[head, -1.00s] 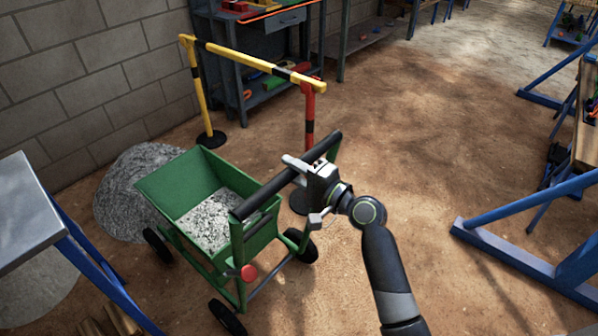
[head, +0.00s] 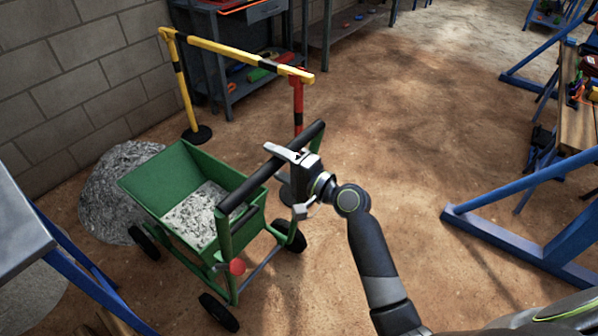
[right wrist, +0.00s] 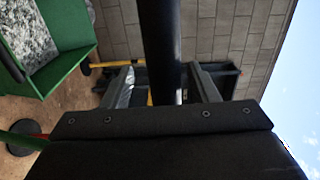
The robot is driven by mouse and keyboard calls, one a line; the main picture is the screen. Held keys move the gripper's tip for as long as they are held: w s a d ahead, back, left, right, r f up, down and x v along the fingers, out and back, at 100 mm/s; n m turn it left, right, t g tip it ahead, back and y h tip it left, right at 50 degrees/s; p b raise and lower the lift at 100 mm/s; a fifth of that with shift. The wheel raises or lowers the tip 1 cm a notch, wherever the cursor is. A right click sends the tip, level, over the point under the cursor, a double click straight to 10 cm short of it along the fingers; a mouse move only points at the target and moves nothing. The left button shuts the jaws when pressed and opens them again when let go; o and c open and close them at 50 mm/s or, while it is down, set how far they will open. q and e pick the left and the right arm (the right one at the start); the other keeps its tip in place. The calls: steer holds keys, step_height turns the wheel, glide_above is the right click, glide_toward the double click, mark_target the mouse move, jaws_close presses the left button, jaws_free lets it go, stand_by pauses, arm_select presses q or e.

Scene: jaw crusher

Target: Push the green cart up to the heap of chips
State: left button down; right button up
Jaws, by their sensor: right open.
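The green cart (head: 165,192) stands on its black wheels on the brown floor, with grey chips (head: 195,213) in its tub. The heap of chips (head: 105,200) lies by the wall behind the cart's far left side, partly hidden by the tub. My right gripper (head: 287,178) is open at the cart's black push bar (head: 247,185). In the right wrist view the bar (right wrist: 163,45) passes between the two fingers (right wrist: 163,82). I cannot tell whether they touch it. My left gripper is out of view.
A yellow-black barrier (head: 235,55) with a red post stands behind the cart. A metal table (head: 20,225) with blue legs is at the left. A blue-framed bench (head: 510,235) stands at the right. The floor between is clear.

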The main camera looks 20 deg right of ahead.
steer(key=shift+r, duration=0.2)
steer(key=shift+s+d, duration=0.15)
steer(key=v, duration=1.1)
steer(key=shift+s+d+p, duration=0.2)
steer(key=shift+s+p, duration=0.15)
steer(key=shift+p, duration=0.05)
